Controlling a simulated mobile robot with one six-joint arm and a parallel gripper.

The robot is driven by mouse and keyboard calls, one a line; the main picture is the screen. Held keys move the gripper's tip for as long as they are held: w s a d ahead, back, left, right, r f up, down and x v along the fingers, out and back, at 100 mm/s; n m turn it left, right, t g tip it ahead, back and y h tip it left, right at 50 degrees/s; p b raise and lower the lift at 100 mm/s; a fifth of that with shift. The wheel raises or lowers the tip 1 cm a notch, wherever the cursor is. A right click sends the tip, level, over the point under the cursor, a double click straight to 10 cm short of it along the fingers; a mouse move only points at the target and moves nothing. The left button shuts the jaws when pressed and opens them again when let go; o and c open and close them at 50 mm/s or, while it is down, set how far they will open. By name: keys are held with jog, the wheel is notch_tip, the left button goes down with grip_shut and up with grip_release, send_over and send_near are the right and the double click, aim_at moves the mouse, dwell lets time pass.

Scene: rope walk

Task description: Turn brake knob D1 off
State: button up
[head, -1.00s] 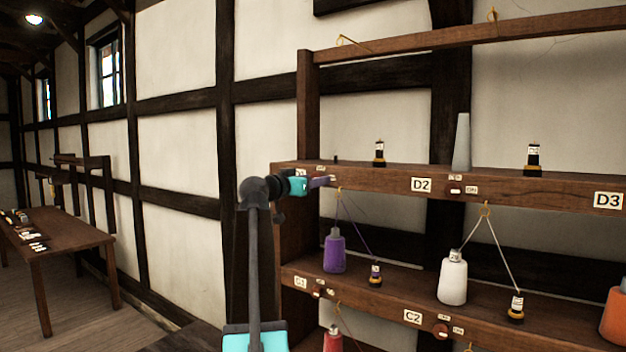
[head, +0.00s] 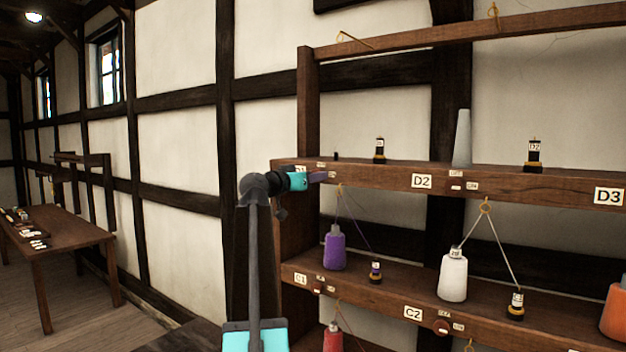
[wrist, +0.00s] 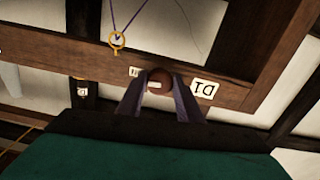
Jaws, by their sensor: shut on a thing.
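Brake knob D1 (wrist: 160,76) is a round brown knob on the wooden rail, between the fingers of my gripper (wrist: 159,84) in the wrist view. The fingers are shut on it. The D1 label (wrist: 205,88) appears upside down just right of the knob. In the head view my gripper (head: 317,177) is at the left end of the upper shelf rail (head: 385,180), where it hides the knob and most of the label. A small white tag (wrist: 135,71) lies left of the knob in the wrist view; its words are too small to read.
A white cone (head: 452,275) stands farther right on the lower shelf. A table (head: 65,238) stands far left.

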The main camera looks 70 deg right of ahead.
jog(key=shift+s+r+n+p, duration=0.1)
jog(key=shift+n+p, duration=0.45)
jog(key=shift+n, duration=3.65)
jog(key=shift+s+n+p, duration=0.1)
jog(key=shift+n+p, duration=0.4)
jog(key=shift+n, duration=3.7)
jog(key=o, duration=1)
jog(key=shift+w, duration=0.1)
jog(key=shift+a, duration=0.1)
jog(key=shift+b+v, duration=2.05)
jog(key=shift+v, duration=4.8)
